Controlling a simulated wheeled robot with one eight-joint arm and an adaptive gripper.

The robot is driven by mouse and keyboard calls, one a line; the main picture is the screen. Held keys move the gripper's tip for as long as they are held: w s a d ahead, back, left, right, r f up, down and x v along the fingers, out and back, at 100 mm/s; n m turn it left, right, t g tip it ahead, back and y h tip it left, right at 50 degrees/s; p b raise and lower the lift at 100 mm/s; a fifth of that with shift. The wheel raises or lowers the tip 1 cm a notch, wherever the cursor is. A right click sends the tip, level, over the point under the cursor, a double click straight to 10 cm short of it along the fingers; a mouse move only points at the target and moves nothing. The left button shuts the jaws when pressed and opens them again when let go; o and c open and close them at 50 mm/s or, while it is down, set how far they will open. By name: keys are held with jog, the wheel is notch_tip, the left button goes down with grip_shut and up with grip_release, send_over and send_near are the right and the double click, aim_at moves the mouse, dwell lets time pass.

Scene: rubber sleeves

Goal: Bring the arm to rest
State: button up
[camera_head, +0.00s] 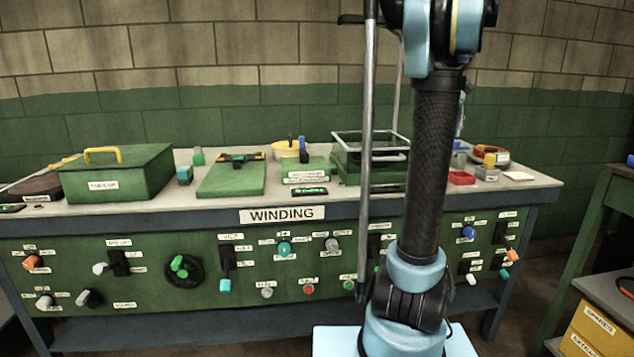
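My arm (432,170) stands upright at the right of centre, with a black sleeve-like link between light blue joints. It rises from a light blue base at the bottom edge and leaves the picture at the top. My gripper is not in the picture. The arm hides part of the bench top and the control panel behind it.
A bench marked WINDING (281,215) spans the view, with knobs and switches along its green front. On it stand a green box (117,177), a green board (231,180) and an open-framed green bin (345,165). A side table with yellow drawers (598,330) stands at right.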

jog(key=s+a+f+t, duration=0.1)
jog(key=s+a+f, duration=1.1)
jog(key=s+a, duration=0.35)
jog(key=s+a+f, duration=0.3)
jog(key=s+f, duration=0.4)
jog(key=f, duration=0.2)
jog(key=s+a+f, duration=0.4)
jog(key=s+f, duration=0.3)
jog(key=f, duration=0.2)
jog(key=shift+a+t, duration=0.25)
jog(key=shift+t, duration=0.15)
jog(key=shift+s, duration=0.1)
jog(key=shift+w+f, duration=0.2)
jog(key=shift+w, duration=0.25)
